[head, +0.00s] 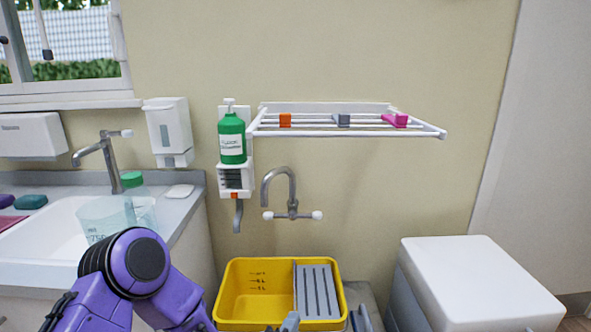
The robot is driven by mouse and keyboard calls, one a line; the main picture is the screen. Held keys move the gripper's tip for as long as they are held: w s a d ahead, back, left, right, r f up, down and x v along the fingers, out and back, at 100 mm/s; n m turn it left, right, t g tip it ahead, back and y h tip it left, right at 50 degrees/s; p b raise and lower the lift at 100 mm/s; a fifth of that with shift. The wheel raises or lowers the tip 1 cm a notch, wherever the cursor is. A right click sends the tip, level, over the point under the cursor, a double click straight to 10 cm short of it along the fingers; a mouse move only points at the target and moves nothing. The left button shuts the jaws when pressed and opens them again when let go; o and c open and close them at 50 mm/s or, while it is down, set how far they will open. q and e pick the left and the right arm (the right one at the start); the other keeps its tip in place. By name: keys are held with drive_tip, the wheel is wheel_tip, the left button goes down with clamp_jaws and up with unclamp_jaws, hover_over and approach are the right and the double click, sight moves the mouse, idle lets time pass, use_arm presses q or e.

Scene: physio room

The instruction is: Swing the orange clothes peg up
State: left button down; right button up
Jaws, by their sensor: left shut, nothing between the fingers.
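The orange clothes peg (285,120) is a small block on a rail of the white wall rack (350,134), near its left end. It is too small to tell exactly how it is turned. A grey peg (343,120) and a pink peg (396,121) sit on the rack to its right. My left gripper (290,322) shows only as a grey tip at the bottom edge, in front of the yellow tub. It is shut and empty, far below the orange peg. My right gripper is not clearly seen.
A green pump bottle (232,138) stands in a wall holder left of the rack. A tap (290,190) juts out below the rack, above the yellow tub (233,291). A white-topped unit (478,277) stands at right. The wall above the rack is clear.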

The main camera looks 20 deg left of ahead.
use_arm(q)
drive_tip(key=w+r+n+t+b, duration=0.1)
drive_tip(key=w+r+n+t, duration=0.45)
drive_tip(key=r, duration=0.55)
use_arm(e)
wheel_tip(320, 180, down, 4)
drive_tip(key=b, duration=0.2)
use_arm(q)
drive_tip(key=n+t+y+p, duration=0.5)
drive_tip(key=n+y, duration=0.4)
drive_tip(key=n, duration=0.5)
approach(286, 127)
drive_tip(key=w+a+r+g+p, duration=0.1)
drive_tip(key=w+r, duration=0.3)
drive_tip(key=w, duration=0.1)
drive_tip(key=shift+s+a+r+p, duration=0.1)
drive_tip(key=shift+s+r+p, duration=0.2)
drive_tip(key=shift+s+r, duration=0.05)
use_arm(e)
wheel_tip(286, 127, up, 6)
use_arm(q)
drive_tip(key=shift+w, duration=0.1)
